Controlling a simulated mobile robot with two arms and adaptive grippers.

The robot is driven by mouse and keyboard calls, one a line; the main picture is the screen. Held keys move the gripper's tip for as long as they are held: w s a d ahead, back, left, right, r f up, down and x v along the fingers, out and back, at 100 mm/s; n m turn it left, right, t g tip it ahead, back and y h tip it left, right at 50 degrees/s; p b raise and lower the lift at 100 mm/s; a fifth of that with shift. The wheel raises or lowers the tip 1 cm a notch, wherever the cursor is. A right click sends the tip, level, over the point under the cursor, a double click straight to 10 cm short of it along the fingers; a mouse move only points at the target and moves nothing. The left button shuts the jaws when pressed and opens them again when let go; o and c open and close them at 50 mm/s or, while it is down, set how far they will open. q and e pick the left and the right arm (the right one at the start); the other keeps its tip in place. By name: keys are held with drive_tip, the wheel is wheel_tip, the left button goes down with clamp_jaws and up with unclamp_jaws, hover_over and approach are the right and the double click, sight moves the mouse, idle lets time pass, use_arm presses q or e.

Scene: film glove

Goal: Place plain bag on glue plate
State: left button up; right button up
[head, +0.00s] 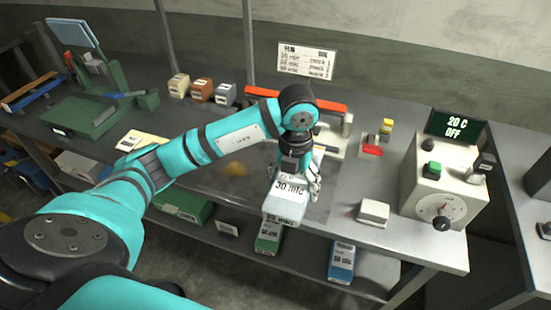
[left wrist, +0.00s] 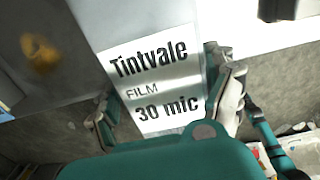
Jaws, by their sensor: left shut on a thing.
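My left gripper (head: 296,188) is shut on a pale grey-white bag (head: 284,210) with a white label. In the left wrist view the bag's label (left wrist: 155,75) reads "Tintvale FILM 30 mic", and the fingers (left wrist: 168,112) stand on either side of it. In the head view the bag is at the front edge of the bench, over or beside a dark grey plate (head: 205,182) with an orange-brown spot (head: 236,169). That spot also shows in the left wrist view (left wrist: 40,53). I cannot tell whether the bag touches the plate. My right gripper is not in view.
A red-handled device (head: 335,107) stands behind the gripper. A control box (head: 440,185) reading "20 C OFF" and a small white block (head: 373,212) are at right. Small boxes (head: 202,88) and a green stand (head: 90,112) are at back left. A lower shelf holds cartons (head: 341,262).

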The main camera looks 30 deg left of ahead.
use_arm(q)
drive_tip(key=w+a+p, duration=0.1)
drive_tip(key=w+a, duration=0.1)
drive_tip(key=a, duration=0.1)
drive_tip(key=w+a, duration=0.1)
drive_tip(key=a, duration=0.2)
drive_tip(key=w+a+p, duration=0.1)
drive_tip(key=w+a, duration=0.1)
drive_tip(key=a, duration=0.1)
drive_tip(key=shift+w+f+p, duration=0.3)
drive_tip(key=shift+f, duration=0.1)
drive_tip(key=shift+w+a+f, duration=0.1)
drive_tip(key=shift+w+a, duration=0.05)
drive_tip(key=shift+a, duration=0.25)
wheel_tip(320, 180, down, 3)
drive_tip(key=shift+r+p, duration=0.1)
drive_tip(key=shift+p, duration=0.8)
drive_tip(key=shift+f, duration=0.35)
drive_tip(key=shift+f, duration=0.1)
drive_tip(key=o, duration=1)
drive_tip(key=shift+f, duration=0.1)
